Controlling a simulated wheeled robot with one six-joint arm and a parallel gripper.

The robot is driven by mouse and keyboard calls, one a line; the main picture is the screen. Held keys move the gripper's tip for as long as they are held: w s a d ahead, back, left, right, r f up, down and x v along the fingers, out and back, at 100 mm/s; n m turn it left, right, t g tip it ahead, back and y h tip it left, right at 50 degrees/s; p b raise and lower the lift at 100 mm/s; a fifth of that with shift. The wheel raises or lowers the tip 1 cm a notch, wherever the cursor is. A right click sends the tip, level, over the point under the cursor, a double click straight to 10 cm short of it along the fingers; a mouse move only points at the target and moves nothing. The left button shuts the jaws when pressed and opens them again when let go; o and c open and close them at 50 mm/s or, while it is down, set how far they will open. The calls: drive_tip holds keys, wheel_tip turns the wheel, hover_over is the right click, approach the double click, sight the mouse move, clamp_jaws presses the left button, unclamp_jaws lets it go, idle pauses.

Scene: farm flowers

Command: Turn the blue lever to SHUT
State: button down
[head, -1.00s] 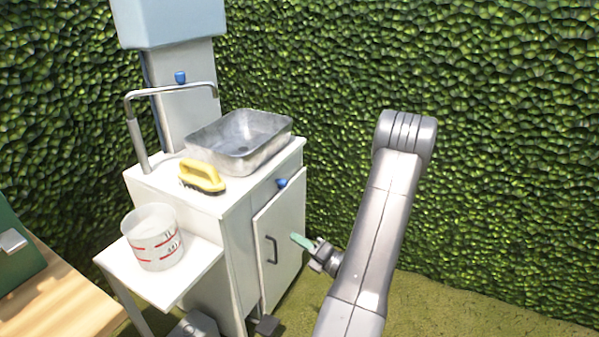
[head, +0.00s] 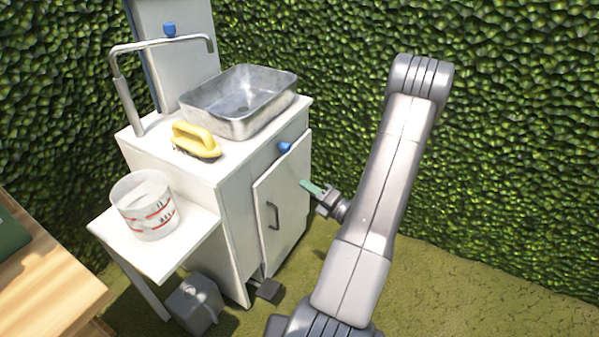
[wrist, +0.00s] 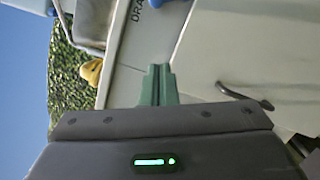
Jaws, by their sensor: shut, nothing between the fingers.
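A small blue lever (head: 284,147) sits at the top of the white cabinet's front, above the door. Part of it shows at the top edge of the wrist view (wrist: 157,3), beside lettering that begins "DRA"; the rest is cut off. Another blue handle (head: 169,30) is on the upright column behind the sink. I cannot read a SHUT mark. My gripper (head: 306,185) has green fingers, pressed together and empty. It is in front of the door's upper part, below and slightly right of the cabinet lever, apart from it. The shut fingers also show in the wrist view (wrist: 158,70).
The cabinet door (head: 290,210) has a dark handle (head: 272,215). A metal basin (head: 240,122), a yellow brush (head: 196,138) and a bent tap (head: 125,95) are on top. A measuring bucket (head: 143,205) stands on the side shelf. A dark pedal (head: 268,290) is below.

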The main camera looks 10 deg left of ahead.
sight(286, 149)
drive_tip(key=w+a+r+b, duration=0.1)
drive_tip(key=w+a+r, duration=0.1)
drive_tip(key=w+a, duration=0.5)
drive_tip(key=shift+w+r+b, duration=0.25)
drive_tip(key=shift+w+b, duration=0.1)
drive_tip(key=shift+w, duration=0.2)
drive_tip(key=shift+r+p, duration=0.15)
drive_tip(key=shift+p, duration=0.2)
drive_tip(key=shift+w+r+m+p, duration=0.1)
drive_tip(key=shift+m+p, duration=0.3)
drive_tip(key=shift+p, duration=0.05)
